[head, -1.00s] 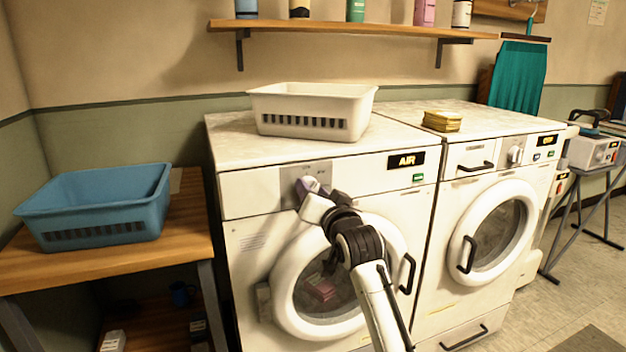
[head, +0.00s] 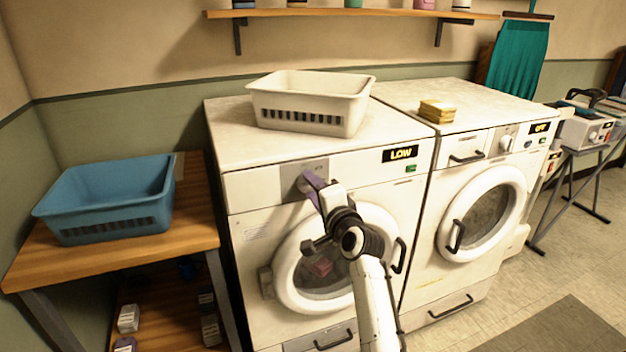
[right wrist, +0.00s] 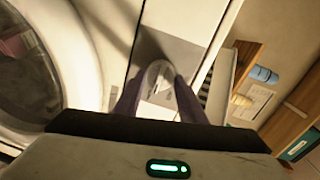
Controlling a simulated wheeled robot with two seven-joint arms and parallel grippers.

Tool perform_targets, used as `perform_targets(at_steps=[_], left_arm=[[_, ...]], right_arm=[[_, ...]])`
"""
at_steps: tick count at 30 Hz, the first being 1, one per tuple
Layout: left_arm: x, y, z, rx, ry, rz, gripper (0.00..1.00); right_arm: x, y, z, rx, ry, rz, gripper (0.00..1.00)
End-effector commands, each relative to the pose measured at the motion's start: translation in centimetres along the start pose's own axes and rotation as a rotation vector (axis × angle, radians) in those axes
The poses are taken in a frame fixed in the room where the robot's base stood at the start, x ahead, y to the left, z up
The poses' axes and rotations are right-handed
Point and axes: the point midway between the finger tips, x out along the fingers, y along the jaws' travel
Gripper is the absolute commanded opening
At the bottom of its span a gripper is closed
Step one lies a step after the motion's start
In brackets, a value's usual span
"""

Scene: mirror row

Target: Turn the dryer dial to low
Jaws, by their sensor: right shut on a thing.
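The dryer (head: 248,240) is the left white machine, and its display (head: 400,153) reads LOW. Its dial (right wrist: 159,82) shows in the right wrist view as a pale round knob on a grey panel, between my fingers. My right gripper (head: 308,186) is at the dial on the grey panel (head: 290,176) in the head view and covers most of the dial there. In the right wrist view the purple-grey fingers of my right gripper (right wrist: 157,100) are shut on the dial, one on each side. My left gripper is not in view.
A white basket (head: 350,98) stands on the dryer. The right machine (head: 440,185) displays OFF and has a yellow stack (head: 437,111) on top. A blue basket (head: 115,205) sits on the wooden table (head: 60,262) at left. Free floor lies at lower right.

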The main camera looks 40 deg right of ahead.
Motion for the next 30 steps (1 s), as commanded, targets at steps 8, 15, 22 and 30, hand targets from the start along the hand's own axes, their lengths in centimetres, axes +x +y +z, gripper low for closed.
perform_targets(at_steps=[8,15,22,30], left_arm=[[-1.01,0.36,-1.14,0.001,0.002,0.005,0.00],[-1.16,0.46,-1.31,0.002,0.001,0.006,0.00],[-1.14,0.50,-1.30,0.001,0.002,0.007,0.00],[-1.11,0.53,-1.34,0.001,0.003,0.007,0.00]], right_arm=[[0.00,-0.07,-0.09,0.119,-0.009,-0.002,0.14],[0.01,0.01,-0.11,0.154,-0.011,-0.004,0.14],[0.02,0.02,-0.11,0.156,-0.011,-0.004,0.14],[0.02,0.01,-0.11,0.155,-0.012,-0.004,0.55]])
